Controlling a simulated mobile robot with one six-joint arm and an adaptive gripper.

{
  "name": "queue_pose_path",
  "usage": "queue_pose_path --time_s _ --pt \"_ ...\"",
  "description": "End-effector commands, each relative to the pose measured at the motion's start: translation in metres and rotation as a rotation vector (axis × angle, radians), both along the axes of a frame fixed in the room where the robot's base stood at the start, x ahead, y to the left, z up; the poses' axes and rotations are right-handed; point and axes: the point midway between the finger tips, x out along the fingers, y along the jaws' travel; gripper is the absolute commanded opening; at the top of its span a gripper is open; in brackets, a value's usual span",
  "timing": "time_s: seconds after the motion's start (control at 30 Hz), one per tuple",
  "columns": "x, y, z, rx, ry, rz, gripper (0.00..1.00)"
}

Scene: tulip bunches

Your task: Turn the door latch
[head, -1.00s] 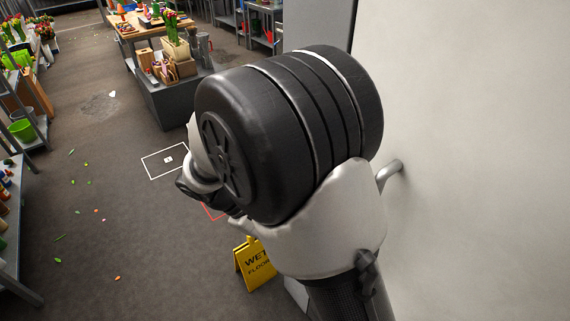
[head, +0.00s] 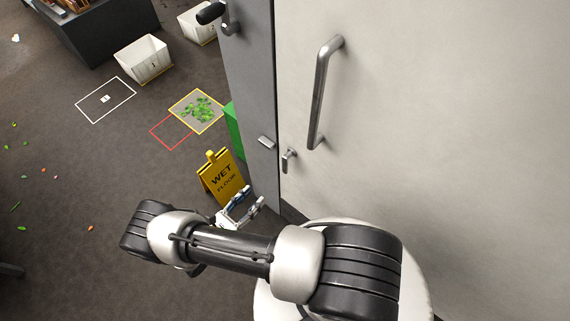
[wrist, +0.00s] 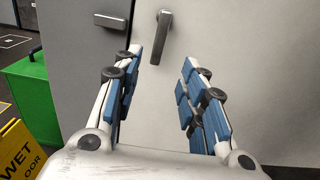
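The door latch (head: 288,160) is a small grey metal lever low on the pale door (head: 430,120), near its left edge. In the wrist view the lever (wrist: 161,38) points mostly downward from its pivot, leaning slightly left at the bottom. My gripper (head: 252,199) is below and left of the latch in the head view. In the wrist view my gripper (wrist: 160,72) is open and empty, its blue-padded fingers apart. The latch appears beyond and between the fingertips, with no visible contact. The door looks closed against the grey frame (head: 258,90).
A long bar handle (head: 321,92) stands out from the door above the latch. A small metal fitting (head: 267,142) is on the frame. A yellow wet-floor sign (head: 221,176) and a green box (head: 234,130) stand left. White bins (head: 145,60) are farther back.

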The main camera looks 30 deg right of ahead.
Motion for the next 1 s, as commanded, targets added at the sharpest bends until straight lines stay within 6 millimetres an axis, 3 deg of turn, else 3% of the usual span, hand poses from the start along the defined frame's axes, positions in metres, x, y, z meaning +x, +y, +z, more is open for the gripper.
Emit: queue_pose_path --time_s 0.17,0.7,1.0 --pt "0.006 -0.021 0.0 -0.004 0.002 -0.003 0.38" --pt "0.045 -0.129 -0.001 -0.001 0.001 -0.006 0.38" --pt "0.057 -0.16 -0.001 -0.001 0.001 -0.002 0.38"
